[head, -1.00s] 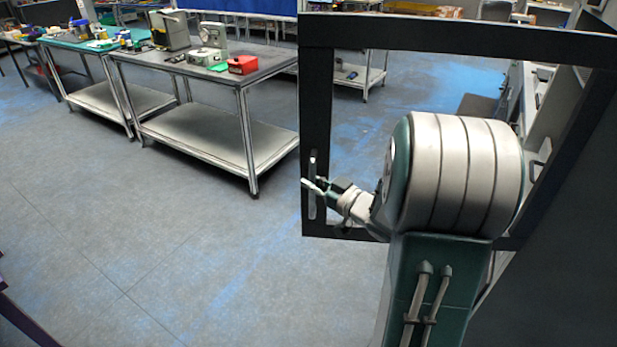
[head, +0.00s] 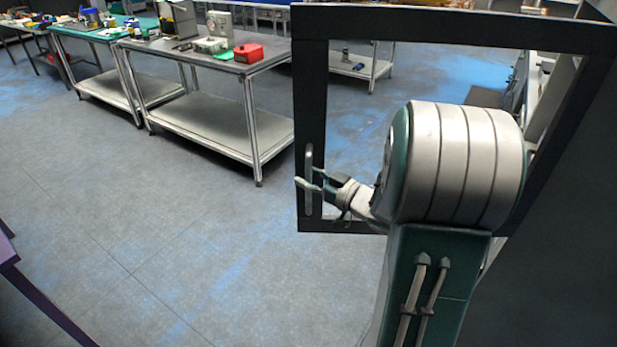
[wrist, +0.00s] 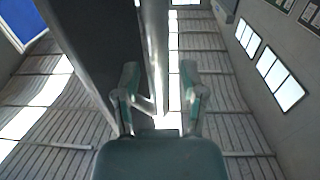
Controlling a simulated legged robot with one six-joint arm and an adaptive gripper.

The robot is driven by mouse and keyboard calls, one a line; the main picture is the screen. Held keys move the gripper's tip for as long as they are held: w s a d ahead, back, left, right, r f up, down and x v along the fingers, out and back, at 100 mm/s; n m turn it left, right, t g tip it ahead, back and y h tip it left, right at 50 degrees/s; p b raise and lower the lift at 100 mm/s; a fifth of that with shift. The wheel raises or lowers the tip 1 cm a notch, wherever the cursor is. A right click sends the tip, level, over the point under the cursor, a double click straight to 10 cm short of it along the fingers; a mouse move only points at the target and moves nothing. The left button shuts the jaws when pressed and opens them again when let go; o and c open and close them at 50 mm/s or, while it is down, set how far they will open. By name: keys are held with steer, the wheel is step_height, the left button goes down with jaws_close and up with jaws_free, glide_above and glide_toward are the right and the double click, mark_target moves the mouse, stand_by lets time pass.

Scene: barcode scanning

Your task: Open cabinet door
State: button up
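The cabinet door (head: 312,85) is a black frame around a see-through pane in the head view, standing swung out from the dark cabinet at the right. Its upright bar handle (head: 309,160) is on the door's left edge. My gripper (head: 312,182) is at the lower half of the handle. In the wrist view the handle (wrist: 155,45) runs between my parted fingers (wrist: 160,90), with the left finger between the handle and the door panel (wrist: 100,40). A gap shows beside the right finger, so the gripper looks open around the handle. Contact is hard to tell.
A metal workbench (head: 215,125) with a red box (head: 248,52) stands left of the door, and a green-topped bench (head: 100,33) is beyond it. A purple edge (head: 35,295) is at the lower left. The floor (head: 170,235) between is clear.

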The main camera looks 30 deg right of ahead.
steer(key=v, duration=1.2)
steer(key=shift+f, duration=0.1)
stand_by(0.4)
steer(key=w+a+r+m+g+h, duration=0.4)
steer(key=w+r+h, duration=0.2)
steer(key=h, duration=0.5)
steer(key=s+a+f+g+y, duration=0.2)
steer(key=s+a+g+y, duration=0.2)
steer(key=s+a, duration=1.1)
steer(key=a+g, duration=0.3)
steer(key=shift+y, duration=0.3)
